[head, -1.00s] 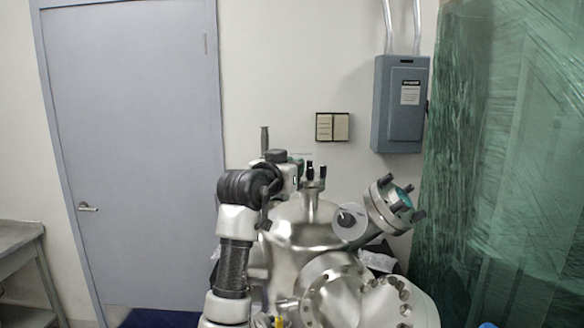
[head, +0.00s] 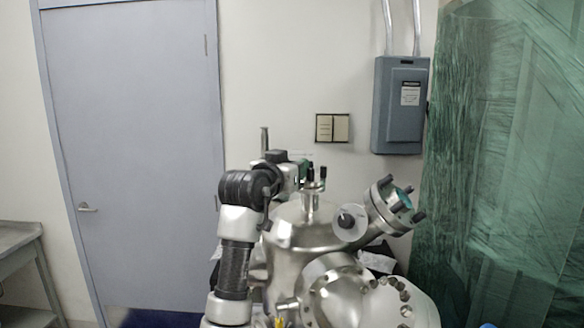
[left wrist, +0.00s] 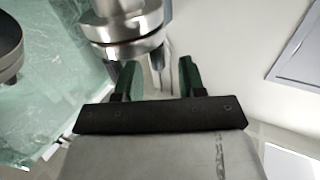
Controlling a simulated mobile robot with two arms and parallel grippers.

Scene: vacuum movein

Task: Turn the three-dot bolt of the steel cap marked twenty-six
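A steel chamber (head: 300,237) stands at lower centre in the head view. A short neck on top carries a small flange (head: 311,193) with black-headed bolts (head: 315,172). A larger angled port (head: 388,207) with dark bolts and a green face is to its right. I cannot read a twenty-six or any dots. My left gripper (head: 300,166) is beside the top flange. In the left wrist view, its green fingers (left wrist: 158,80) are apart, just below a round steel flange (left wrist: 123,32). Slim metal shapes show between the fingers, with no visible grip. My right gripper is out of view.
Large steel flanges (head: 345,290) fill the chamber's lower front. A grey electrical box (head: 400,105) and a switch plate (head: 332,128) are on the wall behind. Green sheeting (head: 500,150) hangs at right. A grey door (head: 135,150) and a bench (head: 20,240) are at left.

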